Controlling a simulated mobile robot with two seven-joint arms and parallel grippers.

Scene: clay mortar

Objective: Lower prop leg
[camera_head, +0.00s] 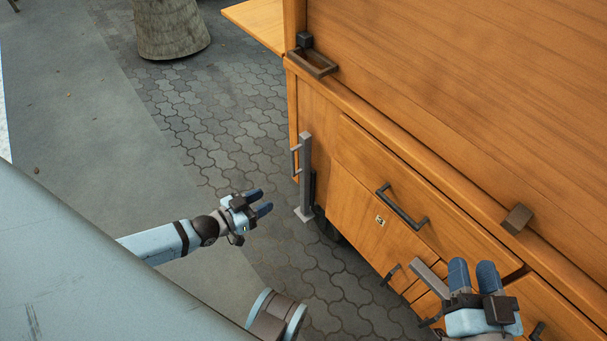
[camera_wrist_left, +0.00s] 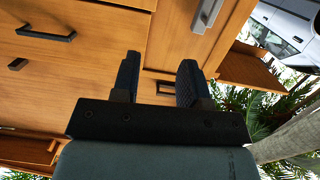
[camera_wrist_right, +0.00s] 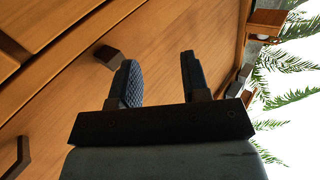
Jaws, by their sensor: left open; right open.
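A grey metal prop leg (camera_head: 306,165) stands upright at the left end of the wooden cabinet's front, its flat foot (camera_head: 303,214) close to the paving. Its metal bar also shows in the left wrist view (camera_wrist_left: 207,12), beyond the fingers. My left gripper (camera_head: 259,201) is open and empty, to the left of the leg and apart from it. A second grey bar (camera_head: 430,279) sticks out lower right on the cabinet, partly hidden by my right gripper. My right gripper (camera_head: 473,272) is open and empty in front of the drawers, with its fingers pointing up in the picture.
The wooden cabinet (camera_head: 460,110) fills the right side, with a dark drawer handle (camera_head: 402,207) and a dark bracket (camera_head: 312,63) jutting out. A stone-like pedestal (camera_head: 170,28) stands far back. Paving (camera_head: 215,125) left of the cabinet is clear.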

